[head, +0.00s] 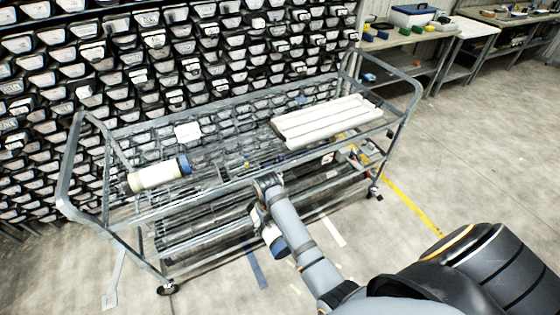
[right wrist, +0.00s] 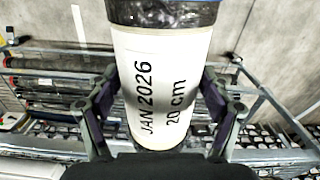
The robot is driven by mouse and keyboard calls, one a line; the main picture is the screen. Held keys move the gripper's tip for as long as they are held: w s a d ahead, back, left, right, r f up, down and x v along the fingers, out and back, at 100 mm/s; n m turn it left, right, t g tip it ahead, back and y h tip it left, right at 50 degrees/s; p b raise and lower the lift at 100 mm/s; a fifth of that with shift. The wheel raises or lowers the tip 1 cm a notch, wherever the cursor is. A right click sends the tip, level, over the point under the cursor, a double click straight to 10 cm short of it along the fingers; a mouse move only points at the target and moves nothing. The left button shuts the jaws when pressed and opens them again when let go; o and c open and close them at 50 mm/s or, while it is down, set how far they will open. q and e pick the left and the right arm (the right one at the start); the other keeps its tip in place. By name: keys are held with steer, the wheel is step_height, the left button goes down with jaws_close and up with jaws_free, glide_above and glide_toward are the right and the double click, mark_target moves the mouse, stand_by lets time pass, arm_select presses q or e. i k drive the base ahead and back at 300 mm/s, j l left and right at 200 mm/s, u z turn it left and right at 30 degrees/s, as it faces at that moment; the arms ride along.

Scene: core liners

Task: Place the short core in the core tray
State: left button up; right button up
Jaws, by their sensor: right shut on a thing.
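The white core tray (head: 322,122) with long parallel grooves lies on the top shelf of the wire cart, at its right end; its grooves look empty. My right gripper (head: 260,214) is in front of the cart's near rail, left of and below the tray. It is shut on a white core (right wrist: 145,50) labelled "JAN 2026 20 cm", with a dark end cap at the top of the right wrist view. In the head view the held core's blue end (head: 279,248) shows below the wrist; the rest is mostly hidden. My left gripper is not in view.
Another cream core (head: 155,176) with a blue end lies at the left of the cart's (head: 140,222) top shelf. The cart's raised end handles and near rail stand around the shelf. A wall of labelled bins is behind, workbenches at back right.

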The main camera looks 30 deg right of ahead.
mark_target(342, 117)
steer(key=l+u, duration=0.1)
steer(key=l, duration=0.4)
steer(key=l+u, duration=0.1)
steer(key=l, duration=0.4)
steer(key=k+l, duration=0.1)
steer(key=l, duration=0.4)
steer(key=k+l+u, duration=0.15)
steer(key=l, duration=0.4)
steer(key=l+u, duration=0.1)
steer(key=l, duration=0.4)
steer(key=k+l+u, duration=0.1)
steer(key=l, duration=0.4)
steer(key=k+l, duration=0.15)
steer(key=l, duration=0.3)
steer(key=i+u, duration=0.05)
